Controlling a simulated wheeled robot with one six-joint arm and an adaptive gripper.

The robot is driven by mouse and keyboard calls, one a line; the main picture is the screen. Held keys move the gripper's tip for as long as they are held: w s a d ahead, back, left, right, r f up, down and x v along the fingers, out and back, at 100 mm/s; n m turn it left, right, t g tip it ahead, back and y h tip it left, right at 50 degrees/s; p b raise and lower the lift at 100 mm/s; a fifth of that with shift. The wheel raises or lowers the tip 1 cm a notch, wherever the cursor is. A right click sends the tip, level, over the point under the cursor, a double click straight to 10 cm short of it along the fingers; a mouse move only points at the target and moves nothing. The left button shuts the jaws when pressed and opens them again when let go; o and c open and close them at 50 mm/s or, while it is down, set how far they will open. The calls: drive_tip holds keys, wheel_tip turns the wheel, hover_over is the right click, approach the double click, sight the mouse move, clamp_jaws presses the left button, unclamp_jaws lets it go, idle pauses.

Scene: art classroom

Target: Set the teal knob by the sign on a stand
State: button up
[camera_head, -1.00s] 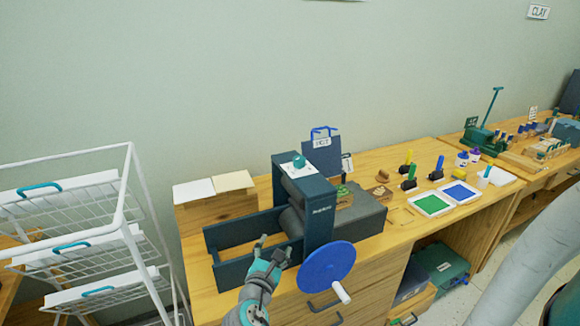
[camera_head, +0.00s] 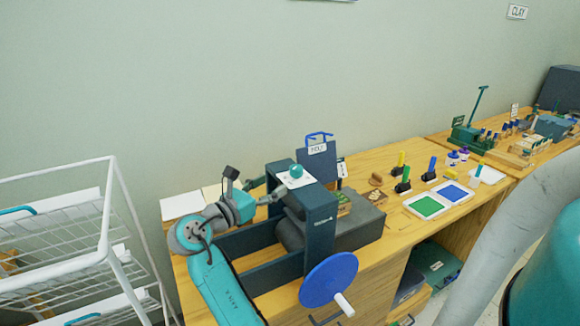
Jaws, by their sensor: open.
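The teal knob (camera_head: 297,171) is a small round ball on a white plate on top of the dark printing press (camera_head: 319,225). Behind it is a dark blue upright board (camera_head: 316,165) with a small white lettered sign (camera_head: 317,148) and a blue handle on top. Another small white sign (camera_head: 342,168) stands just to its right, partly hidden. My gripper (camera_head: 264,190) is open and empty, left of the knob and apart from it, pointing right near the top of the press.
A blue crank wheel (camera_head: 328,279) juts out at the press's front. A white wire rack (camera_head: 107,215) stands at the left.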

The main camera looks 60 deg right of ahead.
sight(292, 172)
drive_tip(key=d, duration=0.3)
drive_tip(key=s+d, duration=0.1)
drive_tip(key=d, duration=0.3)
drive_tip(key=s+d, duration=0.1)
drive_tip(key=d, duration=0.2)
drive_tip(key=shift+d, duration=0.35)
drive_tip(key=c, duration=1.2)
